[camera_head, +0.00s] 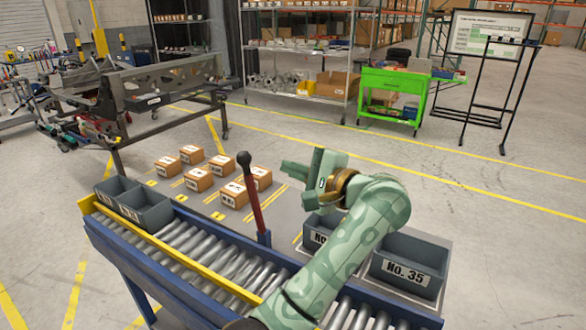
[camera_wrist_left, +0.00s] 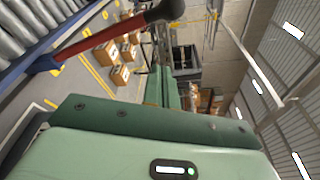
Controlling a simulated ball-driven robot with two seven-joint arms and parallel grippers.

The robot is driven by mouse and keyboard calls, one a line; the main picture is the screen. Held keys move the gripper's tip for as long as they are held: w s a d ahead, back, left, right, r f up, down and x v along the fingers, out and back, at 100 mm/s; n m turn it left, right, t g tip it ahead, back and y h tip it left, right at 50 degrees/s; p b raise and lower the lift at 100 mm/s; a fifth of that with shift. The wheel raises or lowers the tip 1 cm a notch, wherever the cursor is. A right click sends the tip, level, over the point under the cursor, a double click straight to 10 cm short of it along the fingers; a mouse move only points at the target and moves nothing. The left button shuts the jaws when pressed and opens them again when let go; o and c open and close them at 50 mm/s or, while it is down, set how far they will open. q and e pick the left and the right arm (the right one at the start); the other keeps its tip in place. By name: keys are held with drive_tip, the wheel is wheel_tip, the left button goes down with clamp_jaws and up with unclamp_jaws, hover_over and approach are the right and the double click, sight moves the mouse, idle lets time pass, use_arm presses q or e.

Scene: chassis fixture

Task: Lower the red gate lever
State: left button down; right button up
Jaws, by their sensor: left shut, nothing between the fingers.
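The red gate lever (camera_head: 254,203) stands nearly upright on the blue side rail of the roller conveyor, with a black ball knob (camera_head: 243,158) on top. In the left wrist view the lever (camera_wrist_left: 92,43) crosses the upper left, its knob near the top edge. My left gripper (camera_head: 288,170) is shut and empty. In the head view its fingers point left towards the lever, just right of the knob, with a gap between. The green fingers (camera_wrist_left: 166,80) also show in the left wrist view. My right gripper is not in view.
The roller conveyor (camera_head: 190,240) has a yellow guide rail. Grey bins (camera_head: 145,208) sit at its left end. Another grey bin (camera_head: 408,263), marked No. 35, stands right of my arm. Several cardboard boxes (camera_head: 198,180) lie on the floor behind the lever. A green cart (camera_head: 393,90) stands farther back.

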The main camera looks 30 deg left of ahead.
use_arm(q)
drive_tip(key=s+a+p, duration=0.1)
drive_tip(key=a, duration=0.5)
drive_tip(key=shift+s+a+r, duration=0.25)
drive_tip(key=shift+s+r, duration=0.1)
drive_tip(key=shift+r, duration=0.05)
